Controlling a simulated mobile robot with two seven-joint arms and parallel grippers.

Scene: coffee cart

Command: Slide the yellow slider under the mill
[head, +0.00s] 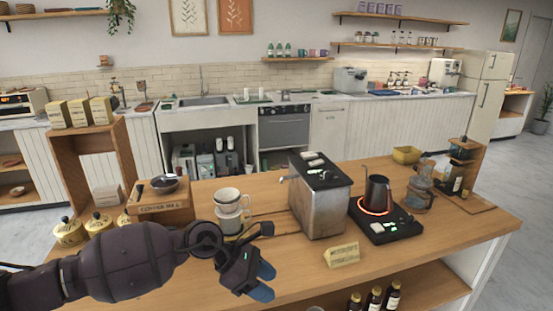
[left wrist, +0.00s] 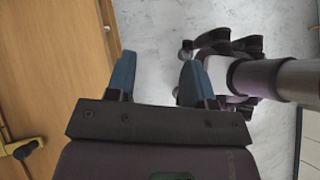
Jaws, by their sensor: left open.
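The mill (head: 160,208) is a wooden box with a dark, partly legible label, at the left of the counter in the head view. A dark bowl (head: 165,184) sits on top of it. I cannot make out a yellow slider under it in the head view. A yellow piece with a black part (left wrist: 22,146) shows at the lower left of the left wrist view; I cannot tell whether it is the slider. My left gripper (head: 262,281) is open and empty, to the right of the mill at the counter's front edge. Its blue fingers stand apart in the left wrist view (left wrist: 157,72).
Yellow canisters (head: 98,224) stand left of the mill. A dripper on a cup (head: 230,212), a metal machine (head: 320,200), a kettle (head: 377,192) on a glowing burner and a yellow sign (head: 342,254) stand to the right. The counter (head: 455,235) is clear at the front right.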

